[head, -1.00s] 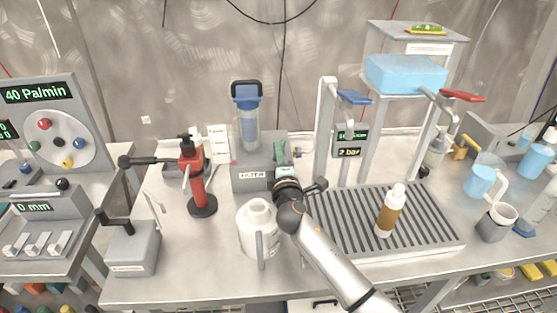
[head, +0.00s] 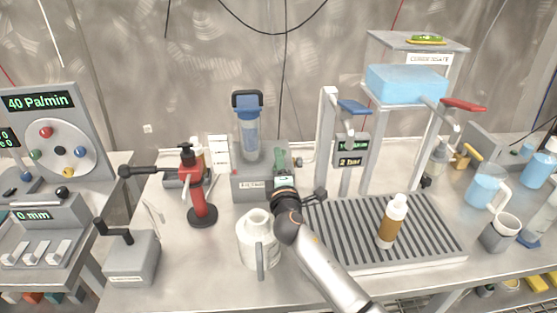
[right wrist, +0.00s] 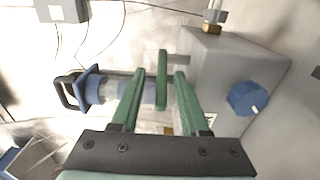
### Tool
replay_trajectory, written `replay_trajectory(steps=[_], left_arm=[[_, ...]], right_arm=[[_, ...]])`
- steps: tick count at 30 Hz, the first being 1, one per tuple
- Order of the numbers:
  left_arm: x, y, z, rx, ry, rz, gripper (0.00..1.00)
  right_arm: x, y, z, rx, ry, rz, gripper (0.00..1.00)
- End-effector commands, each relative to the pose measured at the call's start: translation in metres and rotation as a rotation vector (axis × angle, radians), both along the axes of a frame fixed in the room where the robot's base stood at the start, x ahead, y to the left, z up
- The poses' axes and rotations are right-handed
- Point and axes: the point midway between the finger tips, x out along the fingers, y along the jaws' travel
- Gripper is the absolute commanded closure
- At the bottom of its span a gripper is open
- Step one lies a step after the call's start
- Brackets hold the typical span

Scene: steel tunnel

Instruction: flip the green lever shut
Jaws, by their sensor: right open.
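The green lever (right wrist: 162,80) shows in the right wrist view as a slim upright bar between my two green fingers. My right gripper (right wrist: 159,76) is open around it, with a gap visible on each side. In the head view my right gripper (head: 283,160) is at the right side of the grey filter block (head: 250,187). There the lever cannot be told apart from the green fingers. The clear filter housing with a blue cap (head: 247,110) stands on the block; it lies sideways in the wrist view (right wrist: 92,90), behind the fingers. My left gripper is out of view.
A white jug (head: 257,240) stands close to my right arm. A slatted tray (head: 345,225) with a brown bottle (head: 392,222) is to the right. A red hand pump (head: 198,190) stands left. A blue-handled tap post (head: 327,130) rises behind the tray.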

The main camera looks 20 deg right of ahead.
Motion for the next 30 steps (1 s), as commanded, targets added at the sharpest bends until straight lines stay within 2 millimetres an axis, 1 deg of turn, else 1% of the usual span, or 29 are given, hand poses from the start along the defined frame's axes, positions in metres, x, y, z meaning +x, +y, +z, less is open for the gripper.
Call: replay_trajectory(steps=[5, 8, 13, 15, 17, 23, 25, 26, 27, 29, 30], left_arm=[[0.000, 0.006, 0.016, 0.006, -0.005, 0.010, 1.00], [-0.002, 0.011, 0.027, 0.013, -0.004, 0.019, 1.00], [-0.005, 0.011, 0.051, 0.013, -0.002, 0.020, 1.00], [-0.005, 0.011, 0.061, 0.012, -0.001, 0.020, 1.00], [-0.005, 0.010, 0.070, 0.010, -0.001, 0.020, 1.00], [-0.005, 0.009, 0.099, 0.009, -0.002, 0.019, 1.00], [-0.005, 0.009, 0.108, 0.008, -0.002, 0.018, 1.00], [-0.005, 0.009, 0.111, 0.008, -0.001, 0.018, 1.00], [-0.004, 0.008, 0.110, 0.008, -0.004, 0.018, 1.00], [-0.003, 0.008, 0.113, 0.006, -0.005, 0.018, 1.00], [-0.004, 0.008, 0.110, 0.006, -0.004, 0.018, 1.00]], right_arm=[[0.000, 0.000, 0.022, 0.002, -0.001, 0.000, 0.55], [0.000, 0.000, 0.040, 0.002, -0.004, 0.000, 0.55], [-0.017, 0.007, 0.063, 0.000, -0.009, 0.004, 0.55], [-0.024, 0.010, 0.073, 0.000, -0.012, 0.006, 0.45], [-0.029, 0.012, 0.082, 0.000, -0.015, 0.007, 0.45], [-0.050, 0.019, 0.108, 0.002, -0.016, 0.010, 0.44], [-0.067, 0.024, 0.112, 0.002, -0.014, 0.010, 0.44], [-0.073, 0.026, 0.116, 0.003, -0.014, 0.011, 0.51], [-0.081, 0.029, 0.116, 0.002, -0.015, 0.010, 0.55], [-0.093, 0.031, 0.120, 0.005, -0.012, 0.008, 0.55], [-0.099, 0.032, 0.118, 0.003, -0.011, 0.007, 0.55]])
